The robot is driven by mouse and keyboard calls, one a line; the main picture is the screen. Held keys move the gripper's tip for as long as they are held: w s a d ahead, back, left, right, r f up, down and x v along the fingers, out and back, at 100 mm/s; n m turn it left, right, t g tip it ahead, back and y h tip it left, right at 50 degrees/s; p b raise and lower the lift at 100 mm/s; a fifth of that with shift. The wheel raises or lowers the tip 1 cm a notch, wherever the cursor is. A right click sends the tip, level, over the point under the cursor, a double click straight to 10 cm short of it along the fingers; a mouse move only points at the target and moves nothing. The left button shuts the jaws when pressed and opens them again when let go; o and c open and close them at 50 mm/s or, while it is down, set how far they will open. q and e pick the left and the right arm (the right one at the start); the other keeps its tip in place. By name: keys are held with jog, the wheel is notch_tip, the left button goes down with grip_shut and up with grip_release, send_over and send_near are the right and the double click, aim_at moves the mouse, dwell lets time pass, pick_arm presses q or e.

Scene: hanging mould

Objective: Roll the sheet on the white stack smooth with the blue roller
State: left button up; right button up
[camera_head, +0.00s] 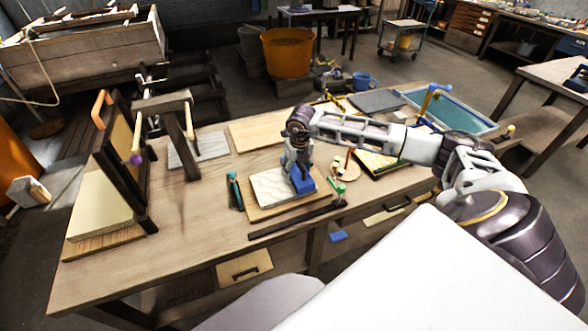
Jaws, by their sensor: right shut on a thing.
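The white stack with its pale, faintly streaked sheet (270,187) lies on a light wooden board (262,213) near the middle of the bench. My right gripper (297,168) reaches in from the right and points down at the right part of the stack. It is shut on the blue roller (304,186), whose blue body shows just below the fingers at the stack's right side. The gripper hides the roller's handle. I cannot tell whether the roller presses on the sheet. My left gripper is not in view.
A dark upright frame (118,160) and a hanging stand (165,105) are on the left of the bench (190,215). A teal tool (235,190) lies left of the stack, a dark bar (296,219) in front. A blue-rimmed water tray (458,113) is at the far right.

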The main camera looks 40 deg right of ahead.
jog(key=shift+s+d, duration=0.15)
jog(key=shift+d, duration=0.35)
jog(key=shift+s+d+f+b, duration=0.1)
jog(key=shift+s+d+b, duration=0.05)
jog(key=shift+d, duration=0.35)
jog(key=shift+s+d+b, duration=0.1)
jog(key=shift+d+b, duration=0.05)
jog(key=shift+d, duration=0.35)
jog(key=shift+a, duration=0.1)
